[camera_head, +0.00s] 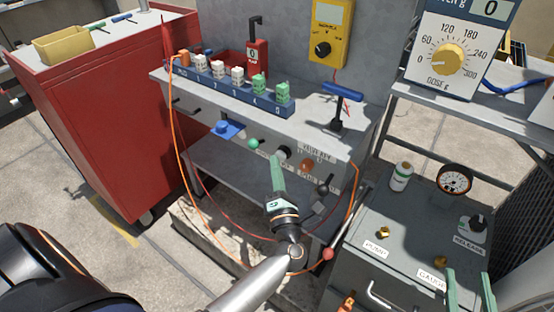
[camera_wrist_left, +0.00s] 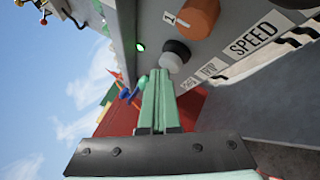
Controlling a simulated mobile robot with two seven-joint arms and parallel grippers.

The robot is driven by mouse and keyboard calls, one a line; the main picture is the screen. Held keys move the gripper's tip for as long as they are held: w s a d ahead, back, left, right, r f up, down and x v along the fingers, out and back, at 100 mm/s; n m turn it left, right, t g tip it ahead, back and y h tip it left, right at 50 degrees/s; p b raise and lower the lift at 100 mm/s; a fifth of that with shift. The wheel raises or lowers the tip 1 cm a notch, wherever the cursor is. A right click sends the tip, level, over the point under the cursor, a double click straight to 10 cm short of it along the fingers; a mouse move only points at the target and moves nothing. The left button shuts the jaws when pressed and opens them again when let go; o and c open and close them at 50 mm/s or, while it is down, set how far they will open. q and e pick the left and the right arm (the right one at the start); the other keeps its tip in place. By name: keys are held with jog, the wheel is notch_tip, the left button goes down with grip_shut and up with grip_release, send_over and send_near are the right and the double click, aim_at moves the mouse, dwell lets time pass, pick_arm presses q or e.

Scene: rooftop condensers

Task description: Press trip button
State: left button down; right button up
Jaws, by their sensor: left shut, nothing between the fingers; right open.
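A black round button (camera_head: 284,152) is on the front panel of the bench, between a green knob (camera_head: 254,143) and an orange knob (camera_head: 307,164). In the left wrist view the button (camera_wrist_left: 174,54) has a dark collar and a pale cap, and a label reading TRIP (camera_wrist_left: 208,70) is beside it. My left gripper (camera_head: 277,157) is shut and empty, its green fingertips at the button's lower left. In the left wrist view the fingertips (camera_wrist_left: 160,72) are close below the cap; I cannot tell whether they touch. My right gripper (camera_head: 468,280) is open at the bottom right.
A blue rail (camera_head: 228,88) with several white and green blocks stands on the bench top. A black knob (camera_head: 325,185) is right of the orange one. Orange and red cables hang before the bench. A grey pump box (camera_head: 400,222) stands at right, a red cabinet (camera_head: 100,110) at left.

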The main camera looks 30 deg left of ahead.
pick_arm(q)
jog(key=shift+w, duration=0.1)
dwell(0.4)
jog(key=shift+s+r, duration=0.1)
jog(key=shift+s, duration=0.35)
jog(key=s+p, duration=0.2)
jog(key=s, duration=0.4)
jog(key=shift+a, duration=0.2)
dwell(0.9)
